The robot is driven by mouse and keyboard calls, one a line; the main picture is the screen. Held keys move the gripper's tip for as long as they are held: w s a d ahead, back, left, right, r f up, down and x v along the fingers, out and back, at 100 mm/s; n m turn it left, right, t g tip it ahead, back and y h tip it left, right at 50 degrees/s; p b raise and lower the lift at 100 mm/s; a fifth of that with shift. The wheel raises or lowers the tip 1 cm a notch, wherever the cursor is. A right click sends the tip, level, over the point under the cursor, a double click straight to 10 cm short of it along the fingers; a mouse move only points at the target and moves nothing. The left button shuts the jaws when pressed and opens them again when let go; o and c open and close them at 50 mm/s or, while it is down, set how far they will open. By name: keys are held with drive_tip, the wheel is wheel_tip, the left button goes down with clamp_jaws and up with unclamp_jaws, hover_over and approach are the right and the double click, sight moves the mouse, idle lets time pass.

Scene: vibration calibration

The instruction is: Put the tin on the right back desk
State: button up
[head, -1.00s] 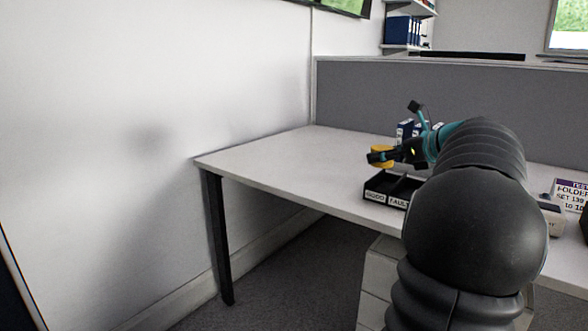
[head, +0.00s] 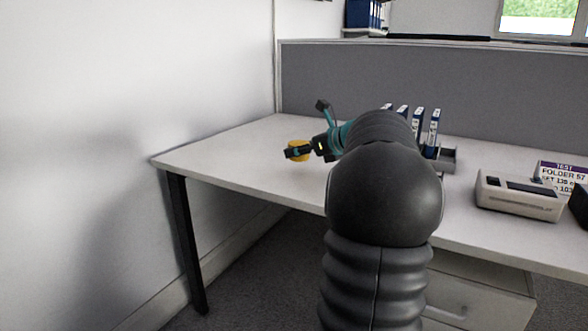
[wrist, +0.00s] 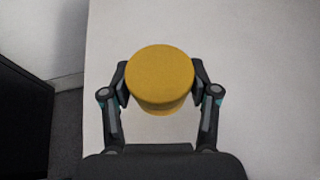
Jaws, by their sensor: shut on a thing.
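The tin (wrist: 161,76) is round and yellow, and sits between the two fingers of my gripper (wrist: 161,85) in the wrist view. My gripper is shut on its sides. In the head view the tin (head: 299,150) shows at the end of my gripper (head: 300,152), over the left part of the white desk (head: 225,150). I cannot tell whether the tin touches the desk top or is held above it. My arm hides the middle of the desk.
Several blue-and-white folders (head: 418,122) stand in a rack behind my arm. A beige device (head: 518,196) and a sign reading "TEST FOLDER 57" (head: 562,172) are on the right. A grey partition (head: 480,90) closes the back. The desk's left part is clear.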

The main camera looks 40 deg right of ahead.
sight(294, 175)
drive_tip(key=shift+w+a+f, duration=0.35)
drive_tip(key=shift+w+f, duration=0.3)
drive_tip(key=shift+w, duration=0.2)
drive_tip(key=shift+f+b, duration=0.55)
drive_tip(key=shift+f, duration=1.35)
drive_tip(key=shift+f, duration=0.1)
drive_tip(key=o, duration=1.2)
drive_tip(key=shift+o, duration=0.2)
